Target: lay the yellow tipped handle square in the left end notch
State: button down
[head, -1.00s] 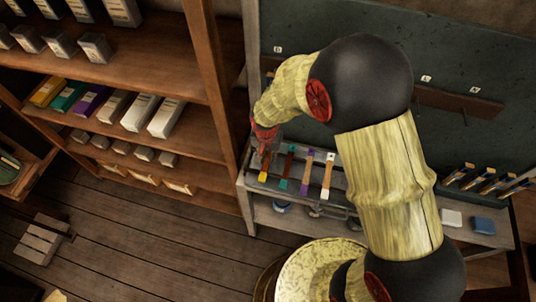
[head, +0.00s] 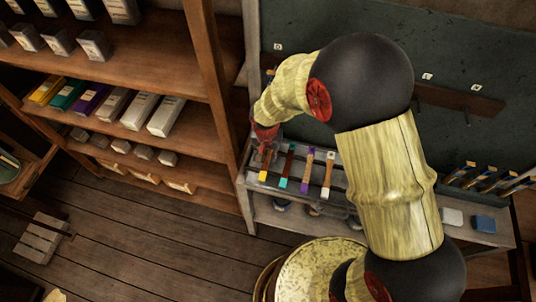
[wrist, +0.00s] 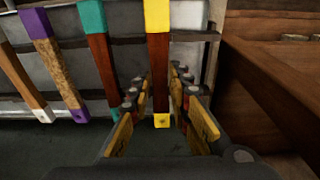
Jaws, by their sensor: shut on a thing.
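The yellow tipped handle (wrist: 158,75) is a dark red-brown bar with a yellow block at each end. It stands between the fingers of my gripper (wrist: 158,98) in the wrist view, and the gripper is shut on it. In the head view its yellow end (head: 263,176) shows at the left end of the rack, below my gripper (head: 267,148). It lies roughly parallel to the other handles, across the rack's rails (wrist: 63,43). The left end notch is hidden under the handle and fingers, so I cannot tell whether the handle is seated in it.
To its right in the head view lie a teal tipped handle (head: 288,166), a purple tipped one (head: 308,170) and a white and orange one (head: 328,172). A wooden shelf post (head: 222,100) stands close on the left. A dark board (head: 455,60) rises behind.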

jog(key=shift+f, duration=0.25)
jog(key=shift+f+b, duration=0.35)
jog(key=shift+b, duration=0.1)
jog(key=c, duration=1.6)
grip_release()
jog(key=shift+o, duration=0.7)
jog(key=o, duration=0.3)
jog(key=shift+r, duration=0.1)
